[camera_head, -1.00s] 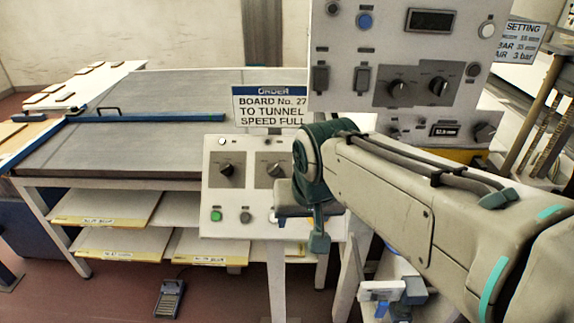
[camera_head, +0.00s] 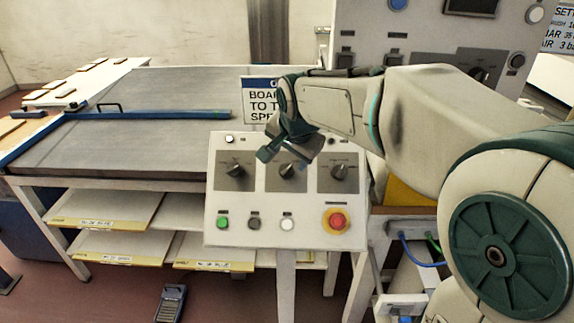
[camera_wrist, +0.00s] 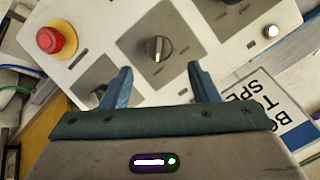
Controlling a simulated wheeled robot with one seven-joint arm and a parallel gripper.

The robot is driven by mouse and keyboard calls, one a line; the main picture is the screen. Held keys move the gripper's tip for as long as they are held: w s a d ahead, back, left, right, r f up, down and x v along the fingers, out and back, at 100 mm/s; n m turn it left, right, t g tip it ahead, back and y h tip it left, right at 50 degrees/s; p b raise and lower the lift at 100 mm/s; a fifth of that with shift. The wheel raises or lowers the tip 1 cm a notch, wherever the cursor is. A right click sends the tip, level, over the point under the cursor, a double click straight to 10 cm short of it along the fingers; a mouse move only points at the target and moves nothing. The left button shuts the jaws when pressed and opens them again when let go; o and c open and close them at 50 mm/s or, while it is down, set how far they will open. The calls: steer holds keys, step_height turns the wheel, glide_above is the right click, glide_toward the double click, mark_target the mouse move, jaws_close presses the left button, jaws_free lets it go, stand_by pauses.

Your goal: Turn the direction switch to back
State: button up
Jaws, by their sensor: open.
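A pale control panel (camera_head: 215,205) carries three dark rotary knobs in a row on grey plates: a left knob (camera_head: 235,171), a middle knob (camera_head: 287,170) and a right knob (camera_head: 338,172). Their labels are too small to read, so I cannot tell which is the direction switch. My gripper (camera_head: 286,152) is open and empty, just above the middle knob in the head view. In the wrist view, the middle knob (camera_wrist: 158,48) lies ahead of the gap between the two blue fingers of my gripper (camera_wrist: 160,72); they appear apart from it. The right knob is partly hidden there by a finger.
A red stop button (camera_head: 336,220) on a yellow base sits at the panel's lower right, also in the wrist view (camera_wrist: 50,39). Green (camera_head: 222,222), dark and white buttons line the lower edge. An order sign (camera_head: 259,103) stands behind my gripper. A taller cabinet (camera_head: 400,45) rises behind.

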mark_target(287, 167)
steer(key=x, duration=0.6)
steer(key=shift+w+f+p, duration=0.2)
steer(key=shift+f+p, duration=0.1)
steer(key=shift+f, duration=0.05)
steer(key=c, duration=1)
